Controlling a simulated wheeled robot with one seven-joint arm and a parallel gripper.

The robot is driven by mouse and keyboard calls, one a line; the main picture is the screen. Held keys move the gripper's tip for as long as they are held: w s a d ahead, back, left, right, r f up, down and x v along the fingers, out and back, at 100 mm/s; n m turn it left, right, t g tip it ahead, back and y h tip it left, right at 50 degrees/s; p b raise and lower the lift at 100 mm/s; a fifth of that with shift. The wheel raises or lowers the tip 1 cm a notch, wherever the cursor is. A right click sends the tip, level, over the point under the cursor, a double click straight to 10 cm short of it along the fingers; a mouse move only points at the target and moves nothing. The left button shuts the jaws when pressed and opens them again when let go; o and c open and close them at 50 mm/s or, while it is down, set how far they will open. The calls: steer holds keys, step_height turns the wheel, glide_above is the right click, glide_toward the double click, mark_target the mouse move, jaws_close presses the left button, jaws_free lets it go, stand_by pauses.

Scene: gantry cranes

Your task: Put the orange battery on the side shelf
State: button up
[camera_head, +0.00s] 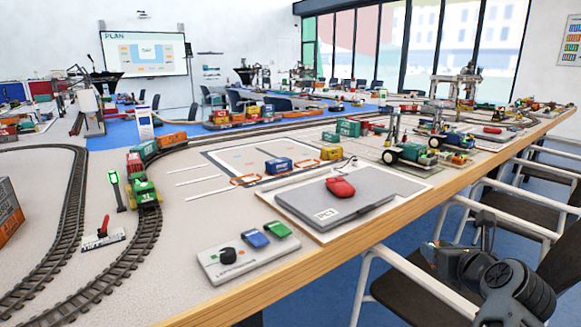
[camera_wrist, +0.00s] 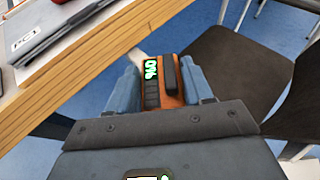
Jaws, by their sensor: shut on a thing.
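The orange battery (camera_wrist: 168,98) shows in the wrist view, with a green-lit display and dark parts on its top. My gripper (camera_wrist: 160,75) has a blue finger on each side of it and is shut on it. The battery is held in the air past the wooden table edge, over the blue floor and beside a chair. In the head view my arm and gripper are at the lower right, and the battery is mostly hidden there. I cannot make out a side shelf in either view.
The long table (camera_head: 330,235) holds a grey laptop (camera_head: 325,205) with a red object (camera_head: 341,187) on it, a control box (camera_head: 249,255), train tracks and crane models. Dark chairs (camera_head: 400,292) with white frames stand along its right edge, close to my arm.

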steer(key=s+d+p, duration=0.4)
steer(key=d, duration=0.1)
steer(key=s+a+f+y+p, duration=0.1)
steer(key=s+a+f+p, duration=0.2)
steer(key=s+f+p, duration=0.3)
steer(key=s+a+f+p, duration=0.2)
steer(key=s+a+f, duration=0.3)
steer(key=s+a, duration=0.4)
steer(key=shift+s+a+n+p, duration=0.3)
steer(key=shift+a+p, duration=0.05)
steer(key=shift+a, duration=1.25)
steer(key=shift+a+r, duration=0.1)
